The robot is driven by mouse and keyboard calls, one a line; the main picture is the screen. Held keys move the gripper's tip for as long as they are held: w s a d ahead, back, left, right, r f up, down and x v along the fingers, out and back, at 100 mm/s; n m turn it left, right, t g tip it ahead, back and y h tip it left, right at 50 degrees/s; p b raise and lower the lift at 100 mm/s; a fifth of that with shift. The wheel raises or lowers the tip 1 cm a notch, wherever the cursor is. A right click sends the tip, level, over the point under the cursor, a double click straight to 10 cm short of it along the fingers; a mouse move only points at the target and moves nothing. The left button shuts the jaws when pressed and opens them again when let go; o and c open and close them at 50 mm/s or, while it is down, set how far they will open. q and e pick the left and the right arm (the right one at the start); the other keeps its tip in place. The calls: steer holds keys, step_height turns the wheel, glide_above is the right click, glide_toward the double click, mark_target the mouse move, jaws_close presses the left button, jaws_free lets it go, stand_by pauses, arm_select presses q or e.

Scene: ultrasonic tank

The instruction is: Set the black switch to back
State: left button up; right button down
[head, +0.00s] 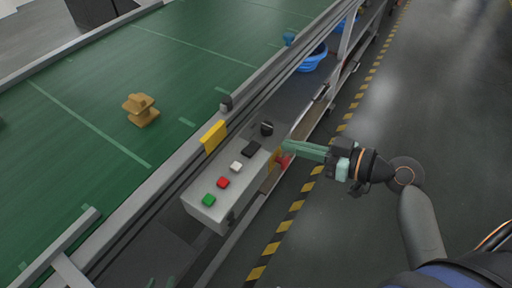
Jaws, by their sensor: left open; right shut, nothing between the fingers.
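A light grey control box (213,198) sits on the near side of the conveyor. Its top carries a green button, a red button, a white button, a flat black rectangular piece (251,149) and a round black knob (267,128) at the far end. I cannot tell which of the two black parts is the switch, or its setting. My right gripper (289,147) is shut and empty, its green fingers pointing left at the box's right side, near the knob and just above a red mushroom button (284,161). Contact is unclear. My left gripper is out of view.
The green conveyor belt (75,115) carries a tan block-like part (141,110). A yellow plate (214,136) stands on the rail behind the box. A blue basket (313,59) lies under the frame. The floor to the right of the striped line is clear.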

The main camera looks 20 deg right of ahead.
steer(key=p, duration=0.2)
glide_above(256, 159)
steer(key=d, duration=0.1)
steer(key=shift+s+f, duration=0.1)
steer(key=shift+f, duration=0.75)
steer(key=f, duration=0.3)
steer(key=shift+w+a+f+b, duration=0.2)
steer(key=shift+a+f+b, duration=0.1)
steer(key=shift+a, duration=0.1)
steer(key=shift+f, duration=0.5)
